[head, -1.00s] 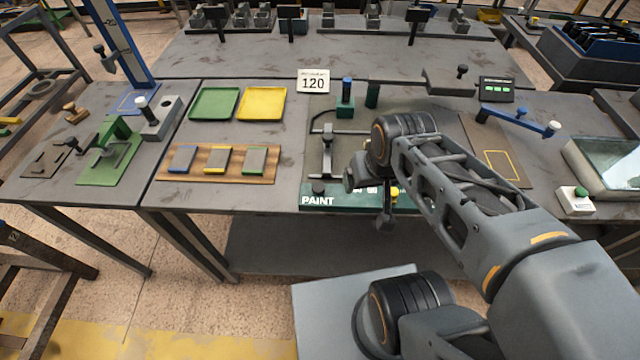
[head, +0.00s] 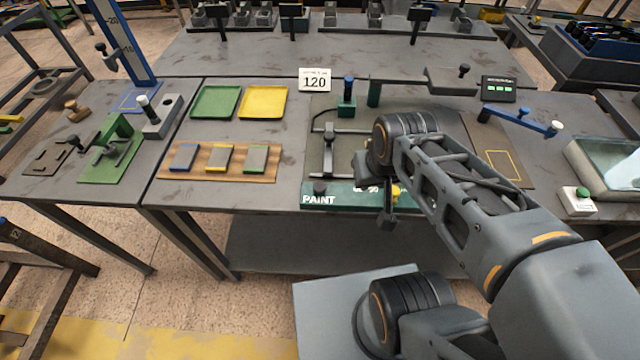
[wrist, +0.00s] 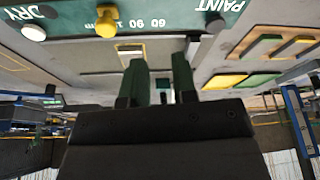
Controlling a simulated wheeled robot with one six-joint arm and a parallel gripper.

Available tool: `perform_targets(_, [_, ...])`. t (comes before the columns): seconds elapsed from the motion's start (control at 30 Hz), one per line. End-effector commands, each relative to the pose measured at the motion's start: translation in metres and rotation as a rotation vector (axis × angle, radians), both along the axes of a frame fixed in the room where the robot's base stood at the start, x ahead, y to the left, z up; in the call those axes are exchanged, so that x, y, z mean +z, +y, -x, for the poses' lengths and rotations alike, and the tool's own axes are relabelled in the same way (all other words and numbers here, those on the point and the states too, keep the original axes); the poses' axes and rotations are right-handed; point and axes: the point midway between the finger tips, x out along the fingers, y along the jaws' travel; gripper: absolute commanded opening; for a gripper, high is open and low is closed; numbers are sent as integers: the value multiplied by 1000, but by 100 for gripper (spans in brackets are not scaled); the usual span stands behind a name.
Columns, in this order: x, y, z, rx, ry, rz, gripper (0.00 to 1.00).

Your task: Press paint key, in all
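The black paint key (head: 319,187) stands at the left end of the green panel (head: 340,197), by the white word PAINT. In the wrist view, which shows the panel upside down, the key (wrist: 215,22) is at upper right. A yellow knob (wrist: 105,22) is near the panel's middle and a white knob (wrist: 33,30) is by the word DRY. My gripper (head: 386,222) hangs near the panel's front edge, to the right of the paint key and apart from it. In the wrist view its two dark green fingers (wrist: 160,62) are parted with nothing seen held. My arm hides the panel's right part.
A wooden board (head: 217,178) with several coloured-edge plates lies left of the panel. Green (head: 215,102) and yellow (head: 262,102) trays lie behind it. A green-button box (head: 577,201) sits at right.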

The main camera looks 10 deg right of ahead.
Motion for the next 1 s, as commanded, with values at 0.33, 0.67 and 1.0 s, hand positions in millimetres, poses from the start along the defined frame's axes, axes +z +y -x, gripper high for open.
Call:
perform_targets(0.33, [0,0,0,0,0,0,0])
perform_targets(0.67, [0,0,0,0,0,0,0])
perform_targets(1.0, [0,0,0,0,0,0,0])
